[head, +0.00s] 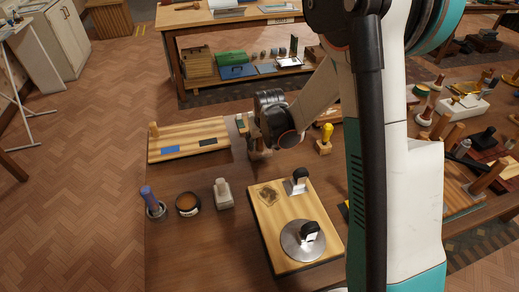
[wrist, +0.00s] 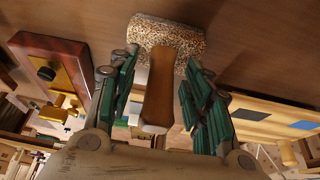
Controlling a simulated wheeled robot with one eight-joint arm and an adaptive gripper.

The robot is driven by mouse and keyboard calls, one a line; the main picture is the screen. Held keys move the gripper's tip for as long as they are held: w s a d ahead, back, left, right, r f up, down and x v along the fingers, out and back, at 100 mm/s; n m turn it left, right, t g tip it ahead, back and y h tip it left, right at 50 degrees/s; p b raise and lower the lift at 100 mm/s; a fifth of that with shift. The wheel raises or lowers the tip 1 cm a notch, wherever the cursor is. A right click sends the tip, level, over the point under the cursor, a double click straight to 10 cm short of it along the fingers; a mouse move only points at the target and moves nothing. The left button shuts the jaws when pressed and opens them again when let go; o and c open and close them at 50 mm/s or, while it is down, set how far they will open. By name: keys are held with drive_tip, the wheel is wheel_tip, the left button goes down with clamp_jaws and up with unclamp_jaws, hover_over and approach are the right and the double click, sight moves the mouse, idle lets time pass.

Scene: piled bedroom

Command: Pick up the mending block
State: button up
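A block with a speckled tan head and a plain wooden handle, which looks like the mending block (wrist: 195,42), is straight ahead in the wrist view. Its handle points toward my palm. My gripper (wrist: 160,62) is open, with its green-padded fingers on either side of the handle and gaps visible beside it. In the head view, my gripper (head: 260,150) is low over the brown table, right of a striped wooden board. There my gripper and wrist hide most of the block.
The striped board (head: 205,128) with dark and blue patches is close left of my gripper. A yellow-handled tool (head: 325,138) stands to the right. A light wooden board (head: 268,222) with a metal disc lies in front. A grey-based block (head: 222,195) and a round tin (head: 188,205) stand at front left.

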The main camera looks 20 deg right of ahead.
clamp_jaws()
drive_tip(key=shift+r, duration=0.15)
wheel_tip(320, 180, up, 20)
drive_tip(key=p, duration=0.6)
drive_tip(key=shift+p, duration=0.3)
drive_tip(key=c, duration=0.8)
unclamp_jaws()
clamp_jaws()
